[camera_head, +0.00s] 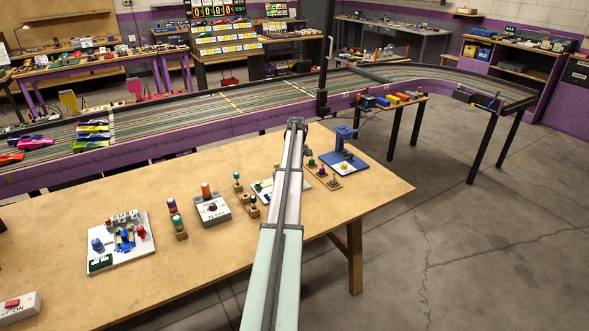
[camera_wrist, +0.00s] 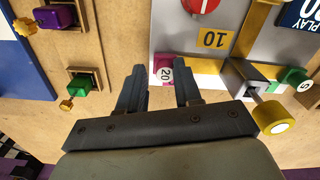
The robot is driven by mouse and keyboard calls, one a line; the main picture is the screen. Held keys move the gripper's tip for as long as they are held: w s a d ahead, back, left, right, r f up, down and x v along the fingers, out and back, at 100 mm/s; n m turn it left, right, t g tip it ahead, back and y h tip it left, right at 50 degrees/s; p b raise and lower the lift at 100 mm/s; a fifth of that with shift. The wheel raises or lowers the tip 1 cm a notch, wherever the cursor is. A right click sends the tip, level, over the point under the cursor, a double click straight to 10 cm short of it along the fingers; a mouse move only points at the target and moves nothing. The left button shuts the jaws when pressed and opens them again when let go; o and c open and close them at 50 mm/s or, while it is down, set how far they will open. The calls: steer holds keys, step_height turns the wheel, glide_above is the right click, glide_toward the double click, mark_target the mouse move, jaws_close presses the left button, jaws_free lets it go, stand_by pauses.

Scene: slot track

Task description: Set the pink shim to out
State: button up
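A small pink block (camera_wrist: 163,61), which looks like the pink shim, sits at the near left corner of a pale plate (camera_wrist: 200,40) in the wrist view. A round tag marked 20 (camera_wrist: 166,74) is on it or right beside it. My gripper (camera_wrist: 160,64) is open and empty, with one dark finger on each side of the pink block in the picture. I cannot tell how far above it the fingers are, or how far the shim sticks out. In the head view my arm covers the gripper and part of the plate (camera_head: 262,184); I cannot make out the shim there.
In the wrist view, a purple block (camera_wrist: 55,17) and a green block (camera_wrist: 78,83) sit in wooden holders at left. A green block marked S (camera_wrist: 295,78) and yellow knob (camera_wrist: 272,118) stand close at right. A blue fixture (camera_head: 345,150) is right of my arm.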

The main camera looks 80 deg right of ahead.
steer(key=shift+r, duration=0.15)
steer(key=shift+r, duration=0.3)
step_height(320, 180, up, 13)
stand_by(0.6)
stand_by(0.4)
